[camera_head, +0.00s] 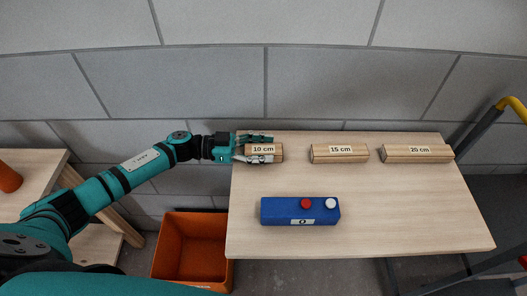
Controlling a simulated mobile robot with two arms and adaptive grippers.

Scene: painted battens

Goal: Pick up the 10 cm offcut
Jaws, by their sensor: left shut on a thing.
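The 10 cm offcut (277,153) is a short light wooden piece with a white "10 cm" label. It is at the back left of the wooden table (370,190). My left gripper (258,149), teal and grey, comes from the left and is shut on the offcut, with its fingers along the two long sides. I cannot tell whether the offcut touches the table. My right gripper is not in view.
The 15 cm offcut (340,154) and the 20 cm offcut (417,153) lie to the right in a row. A blue box with red and white buttons (272,211) sits in front. An orange bin (190,246) stands on the floor at left. The table's right front is clear.

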